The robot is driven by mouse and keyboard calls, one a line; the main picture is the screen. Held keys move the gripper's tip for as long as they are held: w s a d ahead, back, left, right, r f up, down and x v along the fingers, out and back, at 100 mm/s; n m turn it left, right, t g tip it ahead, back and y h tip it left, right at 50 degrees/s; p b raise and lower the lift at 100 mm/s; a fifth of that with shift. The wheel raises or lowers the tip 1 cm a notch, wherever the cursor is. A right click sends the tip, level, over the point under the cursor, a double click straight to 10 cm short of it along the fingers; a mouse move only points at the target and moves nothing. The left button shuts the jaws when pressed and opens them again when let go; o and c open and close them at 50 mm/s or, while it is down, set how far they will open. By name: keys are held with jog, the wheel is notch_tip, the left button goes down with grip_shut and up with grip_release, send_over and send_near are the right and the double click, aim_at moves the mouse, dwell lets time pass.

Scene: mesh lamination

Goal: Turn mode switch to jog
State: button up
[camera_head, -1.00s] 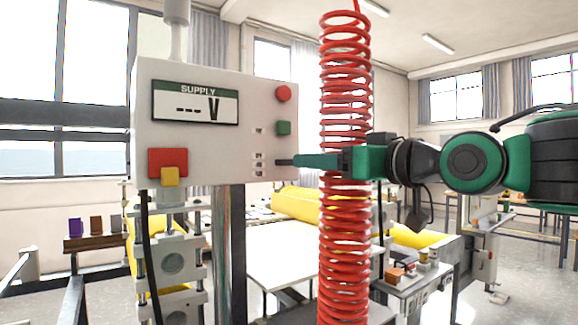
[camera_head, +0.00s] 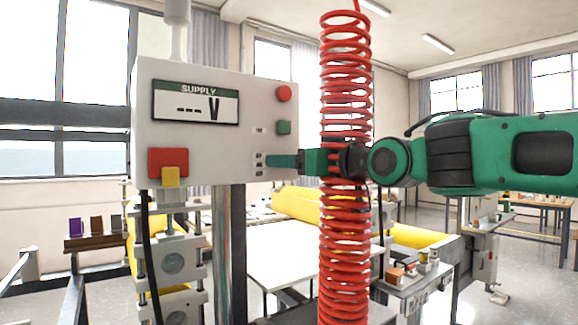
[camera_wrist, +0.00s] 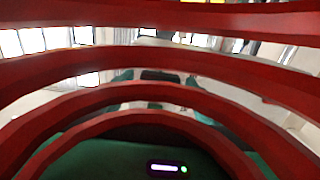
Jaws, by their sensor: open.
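The white control box (camera_head: 215,130) stands at left, with a "SUPPLY" display (camera_head: 195,102), a red button (camera_head: 283,93) and a green button (camera_head: 284,128). Small labels (camera_head: 259,163) sit at its lower right. My gripper (camera_head: 270,161) reaches in from the right with its tips at the box face beside these labels. I cannot make out the mode switch; the fingers cover that spot. The gripper is open, though its finger gap is hard to see side-on. The wrist view shows no switch.
A red coiled hose (camera_head: 345,240) hangs by my wrist and overlaps it. Its loops (camera_wrist: 160,95) also cross the wrist view. A red block with a yellow piece (camera_head: 168,162) is on the box's lower left. Yellow rollers (camera_head: 310,205) and a white table (camera_head: 290,255) lie behind.

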jog(key=c, duration=1.1)
jog(key=shift+o, duration=0.2)
jog(key=shift+w+d+f+m, duration=0.1)
jog(key=shift+m, duration=2.05)
jog(key=shift+w+d+f+m, duration=0.1)
jog(key=shift+m, duration=2.05)
jog(key=o, duration=1.1)
jog(key=shift+d, duration=0.1)
jog(key=shift+c, duration=0.2)
